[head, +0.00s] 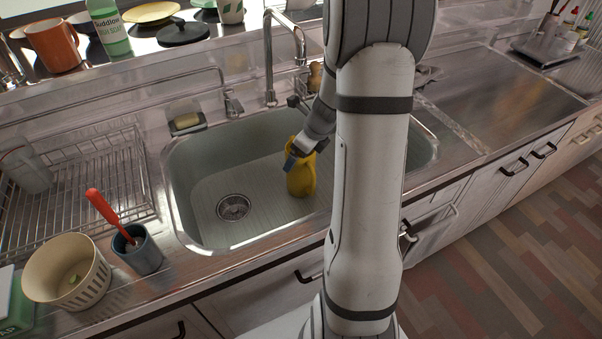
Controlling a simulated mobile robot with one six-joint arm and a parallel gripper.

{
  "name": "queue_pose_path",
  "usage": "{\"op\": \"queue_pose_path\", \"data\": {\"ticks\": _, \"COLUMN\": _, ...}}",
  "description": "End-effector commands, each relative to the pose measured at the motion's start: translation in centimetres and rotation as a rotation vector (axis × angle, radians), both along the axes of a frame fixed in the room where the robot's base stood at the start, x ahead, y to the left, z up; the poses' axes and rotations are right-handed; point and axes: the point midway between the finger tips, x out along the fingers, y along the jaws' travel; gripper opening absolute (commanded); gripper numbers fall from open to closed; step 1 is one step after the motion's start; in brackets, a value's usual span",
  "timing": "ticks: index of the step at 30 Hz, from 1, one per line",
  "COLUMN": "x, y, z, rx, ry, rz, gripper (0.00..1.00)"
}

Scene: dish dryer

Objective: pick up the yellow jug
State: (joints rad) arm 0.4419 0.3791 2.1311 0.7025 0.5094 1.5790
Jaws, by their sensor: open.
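The yellow jug (301,178) stands upright in the sink (200,146), right of the drain. Its handle shows on its right side. My gripper (292,158) is at the jug's upper left, with its dark and bluish finger parts close against or in front of the jug's rim. It is open. I cannot tell whether the fingers touch the jug or reach around its rim. My arm hides part of the sink to the right of the jug.
A faucet (269,60) rises behind the sink. A wire dish rack (120,185), a blue-grey cup (145,254) with a red-handled utensil (106,212) and a cream strainer (50,275) stand at left. The steel counter (490,95) at right is mostly clear.

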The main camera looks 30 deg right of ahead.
Motion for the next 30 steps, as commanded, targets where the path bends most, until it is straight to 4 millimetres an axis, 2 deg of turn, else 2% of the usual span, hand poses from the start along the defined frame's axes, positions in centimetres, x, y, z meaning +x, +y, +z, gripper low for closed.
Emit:
{"op": "queue_pose_path", "data": {"ticks": 6, "x": 0.1, "y": 0.02, "z": -0.09, "rx": -0.001, "ry": -0.002, "rz": 0.0, "gripper": 1.0}}
{"op": "queue_pose_path", "data": {"ticks": 30, "x": 0.1, "y": 0.02, "z": -0.07, "rx": -0.002, "ry": -0.002, "rz": 0.001, "gripper": 0.35}}
